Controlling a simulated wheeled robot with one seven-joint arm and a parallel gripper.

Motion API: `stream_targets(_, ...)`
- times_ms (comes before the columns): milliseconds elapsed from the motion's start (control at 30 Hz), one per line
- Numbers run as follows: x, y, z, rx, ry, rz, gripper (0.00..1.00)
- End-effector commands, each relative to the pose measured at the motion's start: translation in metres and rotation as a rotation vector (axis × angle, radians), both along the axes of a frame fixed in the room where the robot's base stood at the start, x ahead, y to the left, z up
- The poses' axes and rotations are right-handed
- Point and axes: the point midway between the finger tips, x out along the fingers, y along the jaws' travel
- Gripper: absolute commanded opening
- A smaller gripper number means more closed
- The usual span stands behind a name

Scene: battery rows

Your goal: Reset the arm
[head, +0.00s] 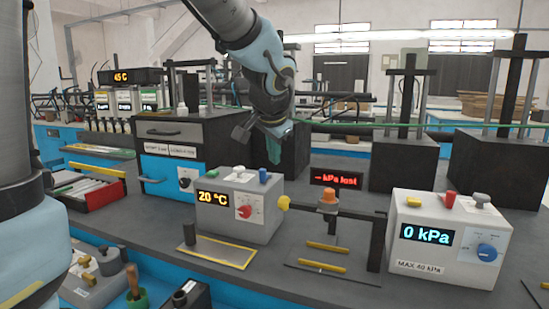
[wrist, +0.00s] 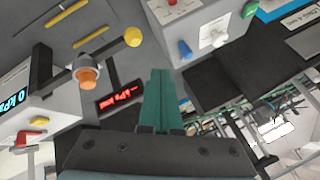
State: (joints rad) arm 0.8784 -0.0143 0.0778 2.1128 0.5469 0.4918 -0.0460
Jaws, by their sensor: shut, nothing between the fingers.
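My gripper (head: 274,148) hangs from the arm above the workbench, behind the grey box whose display reads 20 °C (head: 240,205). Its green fingers are closed together with nothing between them. In the wrist view the shut green fingers (wrist: 159,100) point up the picture from the dark gripper body, apart from the things on the bench. The arm is bent, coming down from the top of the head view.
A grey box reading 0 kPa (head: 447,238) stands at the right. A yellow knob (head: 283,203) and an orange-capped fitting (head: 328,197) lie between the boxes. A small red-lit display (head: 336,180) stands behind. A dark cabinet with a blue drawer (head: 165,173) is left of my gripper.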

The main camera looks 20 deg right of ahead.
Motion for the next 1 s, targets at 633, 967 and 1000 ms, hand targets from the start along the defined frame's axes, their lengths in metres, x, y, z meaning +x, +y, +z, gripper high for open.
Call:
stream_targets(633, 0.0, 0.147, -0.097, -0.04, 0.273, 0.436, 0.0)
stream_targets(967, -0.064, 0.264, -0.171, -0.158, 0.524, 0.921, 0.0)
stream_targets(1000, -0.07, 0.269, -0.175, -0.167, 0.538, 0.952, 0.0)
